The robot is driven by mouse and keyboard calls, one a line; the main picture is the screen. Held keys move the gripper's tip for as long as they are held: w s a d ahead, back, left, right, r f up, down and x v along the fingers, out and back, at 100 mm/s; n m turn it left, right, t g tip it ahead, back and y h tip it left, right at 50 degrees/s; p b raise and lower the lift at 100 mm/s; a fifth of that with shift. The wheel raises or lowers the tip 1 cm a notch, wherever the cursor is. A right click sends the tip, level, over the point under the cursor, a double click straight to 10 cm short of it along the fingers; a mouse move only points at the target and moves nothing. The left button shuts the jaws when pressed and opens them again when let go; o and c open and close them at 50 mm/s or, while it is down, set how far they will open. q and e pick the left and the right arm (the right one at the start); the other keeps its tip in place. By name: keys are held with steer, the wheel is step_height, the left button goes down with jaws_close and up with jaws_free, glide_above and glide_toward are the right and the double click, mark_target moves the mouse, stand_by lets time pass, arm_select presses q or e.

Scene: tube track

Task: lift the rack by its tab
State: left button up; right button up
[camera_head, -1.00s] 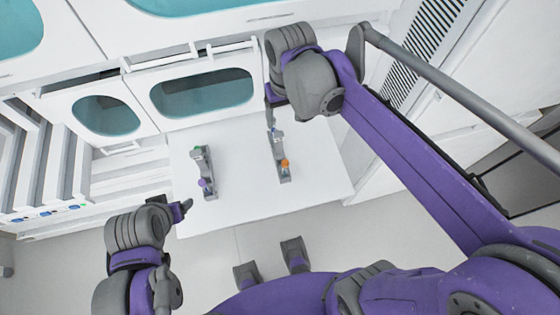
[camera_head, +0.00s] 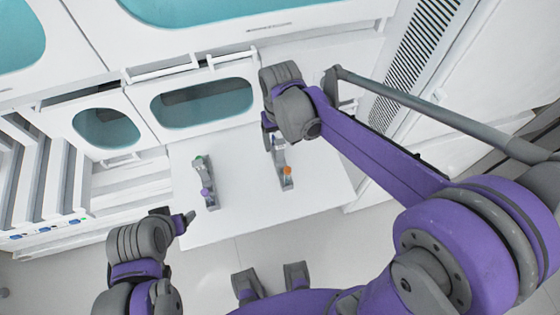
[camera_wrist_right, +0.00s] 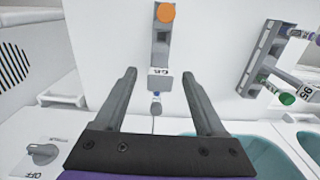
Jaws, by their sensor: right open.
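Two grey racks stand on the white table (camera_head: 240,215). The right rack (camera_head: 286,180) has an orange cap at its near end and a blue one toward its far end. The left rack (camera_head: 207,190) has green and purple caps. My right gripper (camera_head: 268,128) is at the right rack's far end. In the right wrist view my right gripper (camera_wrist_right: 159,74) is open, with the right rack's labelled end plate (camera_wrist_right: 160,80) seen between its fingers; I cannot tell if it is level with them. My left gripper (camera_head: 186,221) is near the table's left front edge, away from both racks.
White cabinets with teal windows (camera_head: 203,102) stand close behind the table. A slatted white rack unit (camera_head: 45,175) is at the left. In the right wrist view the left rack (camera_wrist_right: 262,60) is off to the right. The table's front is clear.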

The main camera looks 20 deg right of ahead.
step_height(320, 180, down, 2)
steer(key=shift+f, duration=0.1)
jaws_close()
stand_by(0.4)
